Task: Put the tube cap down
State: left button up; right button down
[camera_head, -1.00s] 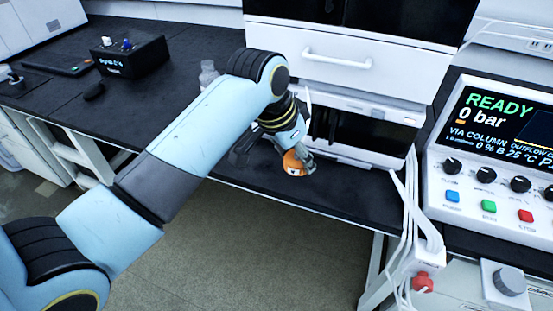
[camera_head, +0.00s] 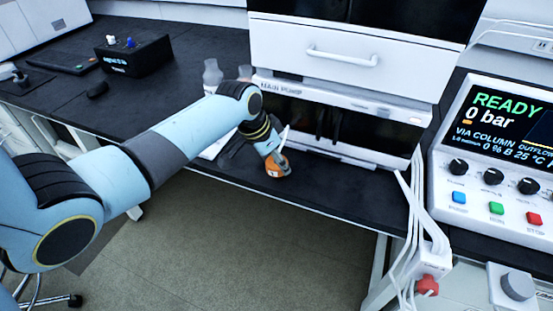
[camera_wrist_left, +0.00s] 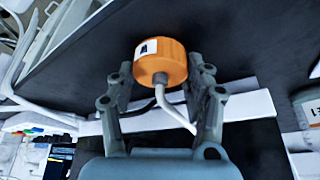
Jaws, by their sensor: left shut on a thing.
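The tube cap (camera_wrist_left: 163,62) is orange with a small white label, and a pale tube comes out of its end. It is held between the two fingers of my left gripper (camera_wrist_left: 160,88), seen in the left wrist view. In the head view the orange cap (camera_head: 277,167) is at the end of my left arm, near the front edge of the black bench in front of the main pump stack. I cannot tell whether the cap touches the bench. My right gripper does not show.
Bottles (camera_head: 212,74) stand behind my left arm. The white pump stack (camera_head: 345,105) rises behind the cap. The black bench (camera_head: 340,195) is clear to the right of the cap. A control unit reading READY (camera_head: 500,140) and white tubes (camera_head: 415,200) are at the right.

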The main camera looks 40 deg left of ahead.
pick_arm(q)
jog(key=shift+f, duration=0.15)
jog(key=o, duration=0.9)
jog(key=shift+o, duration=1.4)
jog(key=p+v, duration=0.2)
jog(key=v, duration=1)
